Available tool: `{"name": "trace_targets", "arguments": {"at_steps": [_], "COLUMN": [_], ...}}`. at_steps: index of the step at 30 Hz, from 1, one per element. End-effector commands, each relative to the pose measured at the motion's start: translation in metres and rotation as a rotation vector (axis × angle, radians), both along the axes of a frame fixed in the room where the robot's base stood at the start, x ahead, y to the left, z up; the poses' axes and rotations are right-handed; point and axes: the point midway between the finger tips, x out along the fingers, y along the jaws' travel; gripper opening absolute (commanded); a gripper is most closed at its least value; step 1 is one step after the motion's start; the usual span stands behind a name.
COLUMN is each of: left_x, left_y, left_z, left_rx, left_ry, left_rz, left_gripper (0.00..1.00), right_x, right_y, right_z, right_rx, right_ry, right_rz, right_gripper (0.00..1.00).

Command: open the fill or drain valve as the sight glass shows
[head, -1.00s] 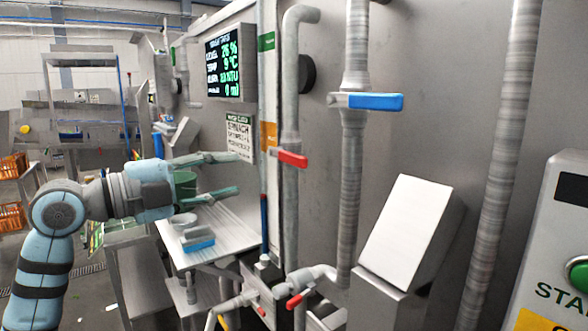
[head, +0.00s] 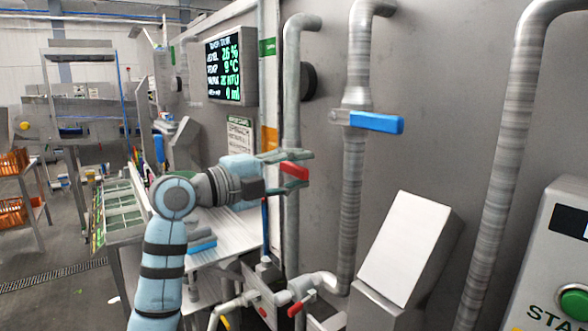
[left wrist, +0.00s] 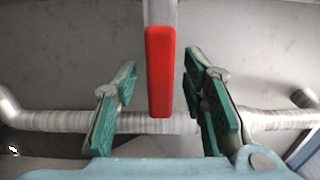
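The red valve handle (head: 295,171) sticks out sideways from a grey vertical pipe in the head view. My left gripper (head: 300,170) is open around it, one finger above and one below. In the left wrist view the red handle (left wrist: 160,70) stands between the two spread green fingers (left wrist: 163,95), with gaps on both sides. A blue valve handle (head: 376,122) lies across the pipe to the right. The sight glass is a thin upright strip with a green band (head: 267,47) and an orange band (head: 270,139); blue shows low down, partly behind my arm. My right gripper is out of view.
A display (head: 225,67) reads about 26 % and 9 °C. A sloped white panel (head: 403,250) stands at lower right, beside a box with a green button (head: 574,302). Small red-handled fittings (head: 300,304) sit low at the front.

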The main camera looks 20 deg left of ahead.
Motion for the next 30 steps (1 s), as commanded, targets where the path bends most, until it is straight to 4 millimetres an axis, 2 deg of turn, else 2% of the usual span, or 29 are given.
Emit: {"name": "trace_targets", "arguments": {"at_steps": [1, 8, 9, 17, 24, 27, 30], "left_x": [0.000, 0.000, 0.000, 0.000, 0.003, 0.005, 0.005], "left_y": [0.000, 0.001, 0.001, 0.001, 0.004, 0.006, 0.007], "left_z": [0.000, 0.000, 0.000, 0.002, 0.033, 0.038, 0.036], "left_rx": [0.000, -0.001, -0.001, -0.010, -0.244, -0.321, -0.340], "left_ry": [0.000, 0.001, 0.001, 0.010, 0.209, 0.270, 0.284], "left_rz": [0.000, 0.000, 0.000, 0.000, 0.002, 0.001, 0.001], "left_gripper": [0.38, 0.02, 0.00, 0.00, 0.00, 0.00, 0.00], "right_x": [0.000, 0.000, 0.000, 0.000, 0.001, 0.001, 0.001], "right_y": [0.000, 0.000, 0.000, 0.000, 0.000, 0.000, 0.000], "right_z": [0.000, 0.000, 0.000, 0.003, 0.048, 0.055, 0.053], "right_rx": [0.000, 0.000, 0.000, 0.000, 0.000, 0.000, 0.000], "right_ry": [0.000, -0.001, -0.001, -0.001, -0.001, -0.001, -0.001], "right_rz": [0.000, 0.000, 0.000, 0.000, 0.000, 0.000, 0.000], "right_gripper": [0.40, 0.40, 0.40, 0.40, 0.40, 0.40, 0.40]}}
